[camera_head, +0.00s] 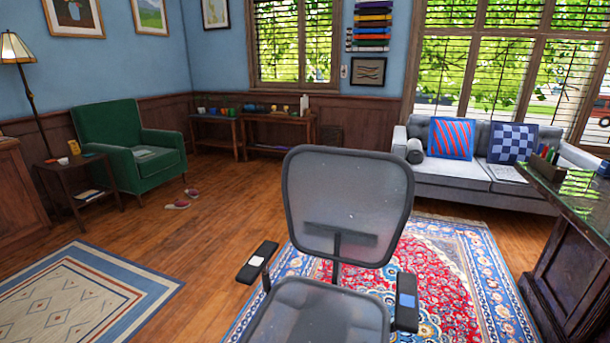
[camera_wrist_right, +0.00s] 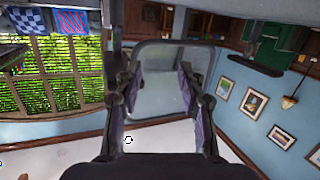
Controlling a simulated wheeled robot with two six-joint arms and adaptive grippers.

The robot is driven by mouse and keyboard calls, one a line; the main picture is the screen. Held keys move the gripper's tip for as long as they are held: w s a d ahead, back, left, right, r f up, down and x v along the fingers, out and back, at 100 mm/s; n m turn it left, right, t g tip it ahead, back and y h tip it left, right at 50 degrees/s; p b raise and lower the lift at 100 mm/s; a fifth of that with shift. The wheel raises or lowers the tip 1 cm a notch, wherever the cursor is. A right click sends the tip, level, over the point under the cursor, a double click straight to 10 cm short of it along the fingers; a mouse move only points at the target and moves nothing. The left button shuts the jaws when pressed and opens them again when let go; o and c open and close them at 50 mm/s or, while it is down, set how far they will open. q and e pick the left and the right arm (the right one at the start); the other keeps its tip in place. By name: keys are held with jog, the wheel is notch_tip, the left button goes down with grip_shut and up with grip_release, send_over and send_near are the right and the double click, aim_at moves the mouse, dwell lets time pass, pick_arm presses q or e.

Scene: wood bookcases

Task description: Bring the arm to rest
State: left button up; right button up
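My right gripper (camera_wrist_right: 157,88) shows in the right wrist view, with its two dark, purple-padded fingers spread apart. Nothing is held between them. The mesh backrest of the grey office chair (camera_wrist_right: 168,68) shows through the gap, beyond the fingers, and the wrist picture is upside down. In the head view the chair (camera_head: 345,200) stands close in front of me at the bottom middle. Neither of my arms shows in the head view, and my left gripper is out of sight.
A small white item (camera_head: 257,261) lies on the chair's left armrest and a blue one (camera_head: 406,300) on its right. A dark desk (camera_head: 575,225) is at right, a grey sofa (camera_head: 455,178) behind, a green armchair (camera_head: 125,150) at far left.

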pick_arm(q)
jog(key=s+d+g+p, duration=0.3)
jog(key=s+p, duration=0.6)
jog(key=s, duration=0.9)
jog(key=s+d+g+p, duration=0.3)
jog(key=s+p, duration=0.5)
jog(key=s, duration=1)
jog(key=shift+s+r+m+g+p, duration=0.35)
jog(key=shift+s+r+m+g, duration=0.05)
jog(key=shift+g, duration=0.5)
pick_arm(e)
jog(key=s+d+f+g, duration=0.1)
jog(key=s+f+g, duration=0.3)
jog(key=s, duration=0.9)
jog(key=s+d+f+g, duration=0.1)
jog(key=s+f+g, duration=0.2)
jog(key=s, duration=1)
jog(key=s+d+f+m+g+h, duration=0.1)
jog(key=s+f+g, duration=0.3)
jog(key=s+g, duration=0.4)
jog(key=s+d, duration=0.1)
jog(key=s, duration=0.4)
jog(key=shift+f, duration=0.3)
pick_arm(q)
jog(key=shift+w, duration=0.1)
